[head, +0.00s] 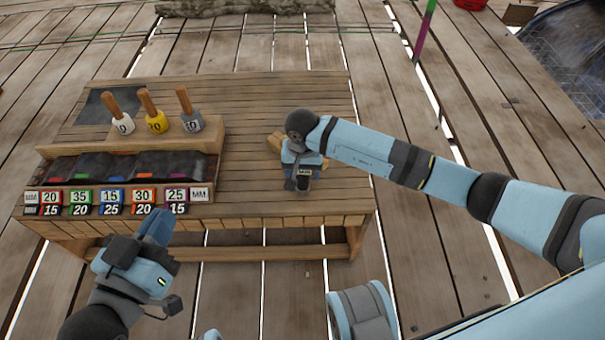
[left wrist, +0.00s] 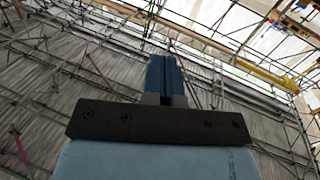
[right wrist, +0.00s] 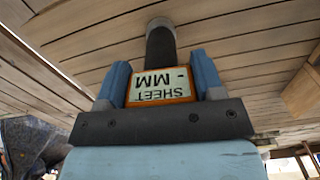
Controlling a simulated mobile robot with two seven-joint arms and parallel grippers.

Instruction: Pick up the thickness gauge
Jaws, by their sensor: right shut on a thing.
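The thickness gauge (right wrist: 162,87) has an orange-edged display reading "SHEET – MM" and a dark cylindrical part. In the right wrist view it sits between the two blue fingers of my right gripper (right wrist: 163,80), which is shut on it. In the head view the gauge's small display (head: 304,172) shows at my right gripper (head: 302,180), over the right part of the wooden table (head: 250,115). I cannot tell whether it touches the tabletop. My left gripper (head: 156,228) is in front of the table's left side. Its fingers (left wrist: 165,78) are together and empty.
A tray (head: 120,165) with dark compartments and numbered colour tags stands on the table's left. Behind it are three wooden-handled pieces, white (head: 122,126), yellow (head: 157,122) and grey (head: 192,122). A tan block (head: 275,142) lies beside my right gripper. The table's middle back is clear.

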